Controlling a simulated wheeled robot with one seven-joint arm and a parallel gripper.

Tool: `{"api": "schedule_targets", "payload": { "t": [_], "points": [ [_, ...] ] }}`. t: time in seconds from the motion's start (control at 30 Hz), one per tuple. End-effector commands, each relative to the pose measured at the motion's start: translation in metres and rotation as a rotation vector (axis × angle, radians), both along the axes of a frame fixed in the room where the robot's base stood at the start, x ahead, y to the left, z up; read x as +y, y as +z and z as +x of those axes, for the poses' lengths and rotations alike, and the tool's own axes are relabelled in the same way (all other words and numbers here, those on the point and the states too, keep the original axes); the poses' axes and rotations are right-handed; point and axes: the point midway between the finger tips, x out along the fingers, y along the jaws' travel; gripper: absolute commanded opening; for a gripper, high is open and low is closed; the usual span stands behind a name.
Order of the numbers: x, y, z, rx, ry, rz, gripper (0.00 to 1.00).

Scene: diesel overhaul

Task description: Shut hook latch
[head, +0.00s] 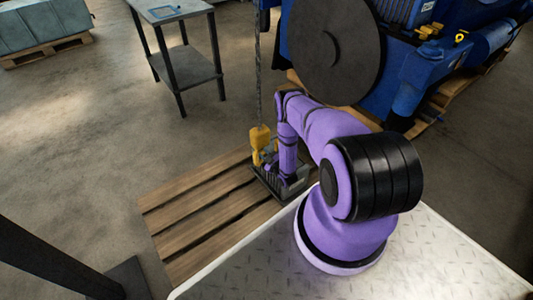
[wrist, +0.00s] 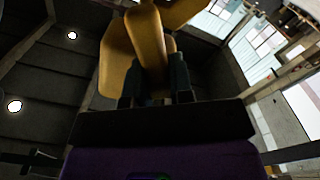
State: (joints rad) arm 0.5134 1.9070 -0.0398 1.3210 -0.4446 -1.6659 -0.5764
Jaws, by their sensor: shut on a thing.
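A yellow hook block (head: 260,138) hangs on a chain (head: 257,70) above a dark finned part on the wooden pallet. My gripper is low beside the hook in the head view, mostly hidden by my purple arm. In the wrist view, my gripper's dark fingers (wrist: 155,85) are closed on a yellow piece of the hook, seen from below. The yellow hook (wrist: 150,45) fills the upper middle there. I cannot make out the latch as a separate part, nor whether it touches the hook's tip.
The dark finned part (head: 283,182) sits on the wooden pallet (head: 190,222) under the hook. A blue engine with a large dark disc (head: 333,50) stands behind my arm. A grey side table (head: 186,66) is at the back left. Open floor lies left of the pallet.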

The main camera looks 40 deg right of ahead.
Motion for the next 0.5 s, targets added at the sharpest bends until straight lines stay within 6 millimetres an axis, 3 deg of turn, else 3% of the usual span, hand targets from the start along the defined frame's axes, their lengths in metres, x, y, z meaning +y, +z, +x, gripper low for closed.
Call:
{"api": "schedule_targets", "payload": {
  "t": [0.5],
  "points": [
    [0.0065, -0.0061, -0.0012, 0.013, 0.000, -0.137, 0.00]
  ]
}}
